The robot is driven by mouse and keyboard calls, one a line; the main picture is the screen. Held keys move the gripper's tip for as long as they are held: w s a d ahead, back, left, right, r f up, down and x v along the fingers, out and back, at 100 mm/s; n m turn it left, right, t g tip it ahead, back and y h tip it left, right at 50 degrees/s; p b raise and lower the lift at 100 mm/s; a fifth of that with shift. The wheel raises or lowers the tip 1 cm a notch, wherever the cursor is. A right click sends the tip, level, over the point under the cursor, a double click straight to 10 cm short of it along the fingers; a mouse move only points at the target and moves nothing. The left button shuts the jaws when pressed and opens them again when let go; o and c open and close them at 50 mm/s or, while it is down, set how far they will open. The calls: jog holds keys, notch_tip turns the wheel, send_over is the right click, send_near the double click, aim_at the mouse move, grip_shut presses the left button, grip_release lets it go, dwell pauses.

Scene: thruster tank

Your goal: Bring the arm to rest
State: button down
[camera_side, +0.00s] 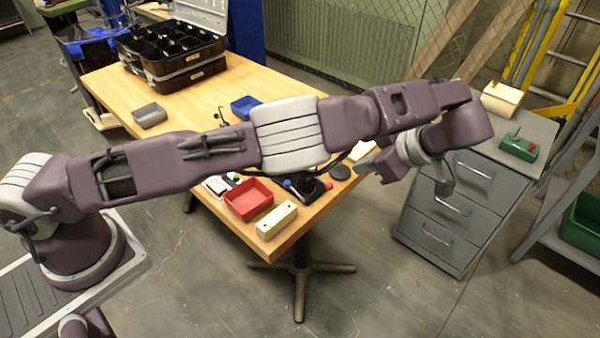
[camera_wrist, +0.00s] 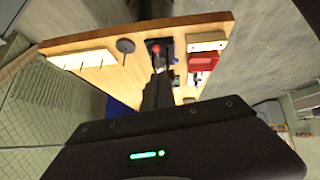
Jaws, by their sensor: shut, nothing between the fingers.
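My arm stretches across the side view from the left to the right, over the wooden table (camera_side: 130,82). My gripper (camera_side: 361,164) is at the table's right end, with its fingers pointing left. In the wrist view my gripper (camera_wrist: 160,72) shows as dark fingers shut together with nothing held. Behind the fingertips in that view lies a black base with a red-balled lever (camera_wrist: 163,49). I cannot tell from these views how far the fingertips are from the table top.
Near my gripper are a red tray (camera_side: 247,200), a cream block (camera_side: 277,220) and a black disc (camera_side: 340,173). A grey drawer cabinet (camera_side: 460,205) stands right, bearing a green lever box (camera_side: 518,148). A black case (camera_side: 172,60) sits at the table's far end.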

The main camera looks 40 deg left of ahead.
jog(key=s+a+r+m+h, duration=0.3)
jog(key=s+a+r+h, duration=0.1)
jog(key=a+r, duration=0.4)
jog(key=s+a+r+m+h, duration=0.25)
jog(key=s+a+r, duration=0.2)
jog(key=r, duration=0.55)
jog(key=s+a+r+m+t+h, duration=0.1)
jog(key=s+r+m, duration=0.1)
jog(key=s+m, duration=0.35)
jog(key=s+a+r+m+t+h, duration=0.1)
jog(key=s+a+r+m+h, duration=0.1)
jog(key=s, duration=0.7)
jog(key=s+f+m+t+y, duration=0.1)
jog(key=s+f+m+t, duration=0.1)
jog(key=s+m, duration=0.3)
jog(key=s+f, duration=0.1)
jog(key=s, duration=0.3)
jog(key=shift+s+d+f+m, duration=0.25)
jog(key=shift+s+f+m, duration=0.05)
jog(key=shift+f+m, duration=0.1)
jog(key=shift+w+y, duration=0.1)
jog(key=shift+y, duration=0.15)
